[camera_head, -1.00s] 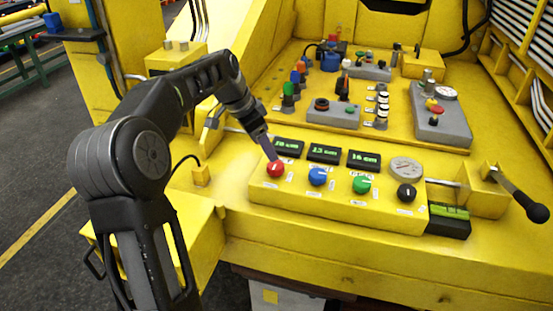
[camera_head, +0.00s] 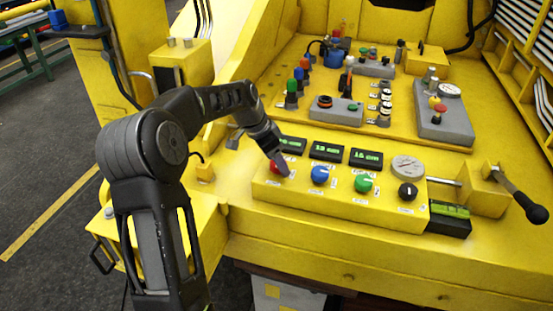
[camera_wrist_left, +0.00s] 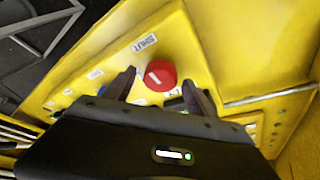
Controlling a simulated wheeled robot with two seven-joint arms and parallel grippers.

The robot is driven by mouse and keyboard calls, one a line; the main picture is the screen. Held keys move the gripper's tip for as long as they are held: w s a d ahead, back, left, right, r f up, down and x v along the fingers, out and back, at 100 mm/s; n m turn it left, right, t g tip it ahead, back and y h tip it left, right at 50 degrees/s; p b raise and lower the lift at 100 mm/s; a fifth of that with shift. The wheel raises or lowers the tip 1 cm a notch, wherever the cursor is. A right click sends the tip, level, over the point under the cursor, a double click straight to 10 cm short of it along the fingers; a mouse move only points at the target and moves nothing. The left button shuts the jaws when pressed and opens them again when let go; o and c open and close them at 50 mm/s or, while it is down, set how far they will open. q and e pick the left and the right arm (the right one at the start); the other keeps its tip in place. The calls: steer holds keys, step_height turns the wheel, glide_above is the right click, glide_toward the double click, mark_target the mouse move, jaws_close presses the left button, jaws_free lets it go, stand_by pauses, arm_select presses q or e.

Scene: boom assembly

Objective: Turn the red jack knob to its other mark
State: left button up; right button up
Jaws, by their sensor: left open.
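The red jack knob (camera_head: 274,167) is at the left end of the yellow control panel (camera_head: 330,199). It is partly covered by my left gripper (camera_head: 283,172) in the head view. In the left wrist view the red knob (camera_wrist_left: 161,74) shows a short white line on its face. My left gripper (camera_wrist_left: 160,90) is open, with one dark finger to each side of the knob; I cannot tell whether either touches it. A white label (camera_wrist_left: 144,43) is above the knob, and another is partly hidden below it. My right gripper is not in view.
A blue knob (camera_head: 319,175), a green knob (camera_head: 363,183) and a black knob (camera_head: 407,193) line the panel to the right. Lit green displays (camera_head: 327,151) stand behind them. A black-handled lever (camera_head: 530,208) is at the far right.

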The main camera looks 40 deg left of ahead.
arm_select(q)
steer(key=c, duration=1.4)
